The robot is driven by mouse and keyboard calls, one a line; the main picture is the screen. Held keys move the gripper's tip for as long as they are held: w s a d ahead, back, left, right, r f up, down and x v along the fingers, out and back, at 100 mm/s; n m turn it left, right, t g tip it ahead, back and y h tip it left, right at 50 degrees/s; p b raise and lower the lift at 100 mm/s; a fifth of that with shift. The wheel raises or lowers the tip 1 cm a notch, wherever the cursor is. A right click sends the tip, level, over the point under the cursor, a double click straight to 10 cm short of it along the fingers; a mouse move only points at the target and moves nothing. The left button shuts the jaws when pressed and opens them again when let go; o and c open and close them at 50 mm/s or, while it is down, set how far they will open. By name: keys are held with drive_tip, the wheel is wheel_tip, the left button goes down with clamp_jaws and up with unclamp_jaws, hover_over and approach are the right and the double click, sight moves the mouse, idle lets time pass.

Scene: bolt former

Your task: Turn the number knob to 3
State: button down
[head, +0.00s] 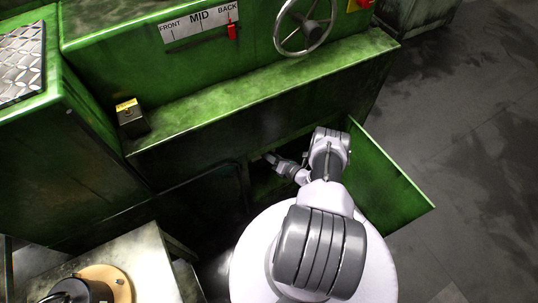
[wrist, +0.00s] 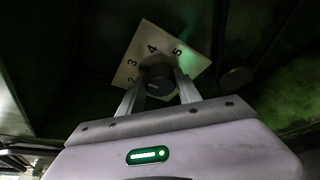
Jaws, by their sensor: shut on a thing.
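The number knob (wrist: 159,80) is a dark round knob on a pale square plate (wrist: 143,42). The digits 2, 3, 4 and 5 show on the plate in the wrist view; the rest of the plate is hidden behind the knob and my gripper. My gripper (wrist: 158,76) is shut on the knob, with one finger on each side of it. I cannot make out a pointer mark, so I cannot tell which number the knob is set to. In the head view my gripper (head: 270,158) reaches into the dark opening of the green machine, and the knob is hidden there.
An open green door (head: 385,180) stands right of my arm. Above the opening are a green ledge (head: 270,95), a handwheel (head: 306,25) and a FRONT-MID-BACK scale (head: 198,22) with a red pointer (head: 232,31). A small dark box (head: 131,120) sits on the ledge. Floor at right is clear.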

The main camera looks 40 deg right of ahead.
drive_tip(key=c, duration=0.8)
unclamp_jaws()
drive_tip(key=shift+c, duration=0.2)
drive_tip(key=a+p+v, duration=0.1)
drive_tip(key=p+v, duration=0.4)
drive_tip(key=v, duration=1.2)
drive_tip(key=shift+s+d, duration=0.25)
drive_tip(key=shift+d, duration=0.15)
